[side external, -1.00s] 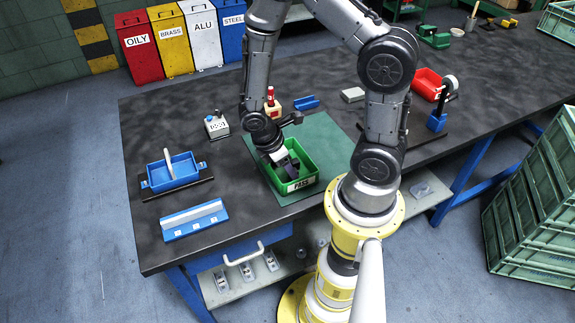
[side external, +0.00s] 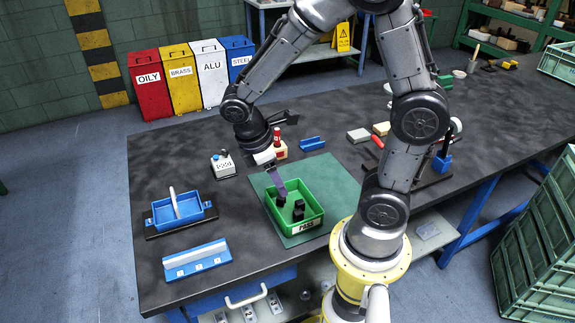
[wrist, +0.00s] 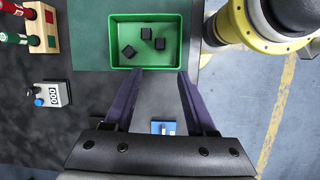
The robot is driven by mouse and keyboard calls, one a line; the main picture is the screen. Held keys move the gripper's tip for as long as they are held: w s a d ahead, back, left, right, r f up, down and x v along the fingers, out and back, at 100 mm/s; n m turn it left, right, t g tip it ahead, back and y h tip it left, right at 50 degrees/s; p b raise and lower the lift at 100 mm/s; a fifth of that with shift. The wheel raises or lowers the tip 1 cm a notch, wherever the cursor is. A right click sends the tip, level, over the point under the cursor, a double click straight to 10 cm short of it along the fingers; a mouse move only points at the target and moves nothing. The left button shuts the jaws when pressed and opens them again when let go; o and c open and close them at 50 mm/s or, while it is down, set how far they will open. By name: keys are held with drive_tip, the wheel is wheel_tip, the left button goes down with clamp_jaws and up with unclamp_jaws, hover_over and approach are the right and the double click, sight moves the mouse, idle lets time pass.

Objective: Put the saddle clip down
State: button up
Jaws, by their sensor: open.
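A green tray marked PASS (side external: 307,224) stands on a green mat (side external: 335,180). Three small black parts lie in it, apart from one another, in the wrist view: one at the left (wrist: 128,52), one in the middle (wrist: 146,33), one at the right (wrist: 160,44). They look alike and are too small for me to tell which is the saddle clip. My gripper (wrist: 160,72) is open and empty, its dark fingers spread, its tips at the tray's near edge in the wrist view. In the side view my gripper (side external: 283,192) is over the tray's far left part.
A blue tray with a white upright plate (side external: 180,212) and a blue fixture (side external: 197,260) lie to the left. A counter box (side external: 223,167), a red-handled stamp (side external: 278,148) and a blue bracket (side external: 312,144) stand behind. Bare bench lies between them.

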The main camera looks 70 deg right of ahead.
drive_tip(key=s+a+r+m+t+y, duration=0.1)
drive_tip(key=s+a+r+m+t, duration=0.1)
drive_tip(key=r, duration=0.5)
drive_tip(key=s+a+r+m+t+y, duration=0.2)
drive_tip(key=s+r+m+t, duration=0.2)
drive_tip(key=r+m+t, duration=0.2)
drive_tip(key=shift+s+a+r, duration=0.25)
drive_tip(key=shift+s+r, duration=0.15)
idle(1.0)
